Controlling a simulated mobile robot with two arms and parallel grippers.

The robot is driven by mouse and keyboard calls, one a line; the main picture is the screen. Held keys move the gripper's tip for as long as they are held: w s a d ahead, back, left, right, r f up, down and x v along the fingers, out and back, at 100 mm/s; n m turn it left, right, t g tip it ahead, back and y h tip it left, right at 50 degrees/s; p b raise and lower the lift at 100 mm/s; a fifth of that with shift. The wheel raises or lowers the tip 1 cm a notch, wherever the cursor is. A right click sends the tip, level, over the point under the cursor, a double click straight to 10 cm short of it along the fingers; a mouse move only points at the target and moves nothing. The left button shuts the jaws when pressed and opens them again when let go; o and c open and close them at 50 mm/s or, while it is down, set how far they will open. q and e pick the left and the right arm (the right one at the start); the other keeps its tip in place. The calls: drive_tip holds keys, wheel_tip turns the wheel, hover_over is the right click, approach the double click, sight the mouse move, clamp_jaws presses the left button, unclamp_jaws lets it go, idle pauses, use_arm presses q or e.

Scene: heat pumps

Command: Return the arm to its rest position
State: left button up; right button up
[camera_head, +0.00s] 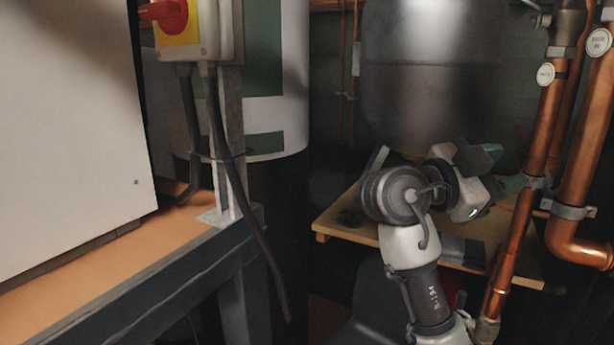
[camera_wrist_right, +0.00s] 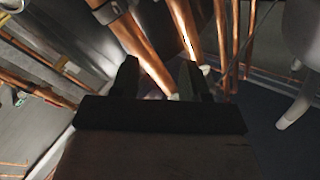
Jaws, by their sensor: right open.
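My right arm (camera_head: 428,295) rises from the bottom of the head view, right of centre, and bends at the wrist. My right gripper (camera_head: 512,166) points right, toward the copper pipes, with its dark green-tipped fingers apart. In the right wrist view, the two dark fingers of this gripper (camera_wrist_right: 158,76) stand apart with nothing held between them. Copper pipes show beyond them. I cannot tell how far the fingertips are from the pipes. My left gripper is not in view.
Vertical copper pipes (camera_head: 545,120) with round white tags stand close to my right gripper. A wooden board (camera_head: 340,228) lies behind my arm, below a grey metal tank (camera_head: 430,60). On the left, a red-and-yellow switch box (camera_head: 195,28) hangs beside a white cabinet (camera_head: 65,130) on a bench.

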wheel_tip(320, 180, down, 31)
drive_tip(key=s+n+t+y, duration=0.2)
drive_tip(key=n+t+y, duration=0.2)
drive_tip(key=n+y, duration=0.8)
drive_tip(key=s+a+f+n+g+y, duration=0.2)
drive_tip(key=s+a+f+n+y, duration=0.3)
drive_tip(key=s+f, duration=0.55)
drive_tip(key=s+f+n+g+y, duration=0.25)
drive_tip(key=s+f+n, duration=0.4)
drive_tip(key=s, duration=0.65)
wheel_tip(320, 180, down, 25)
drive_tip(key=s+g, duration=0.1)
drive_tip(key=g, duration=0.1)
drive_tip(key=s+d+f, duration=0.2)
drive_tip(key=s+f, duration=1.5)
drive_tip(key=shift+d+f+g, duration=0.15)
drive_tip(key=shift+d+g, duration=0.05)
drive_tip(key=shift+g, duration=0.25)
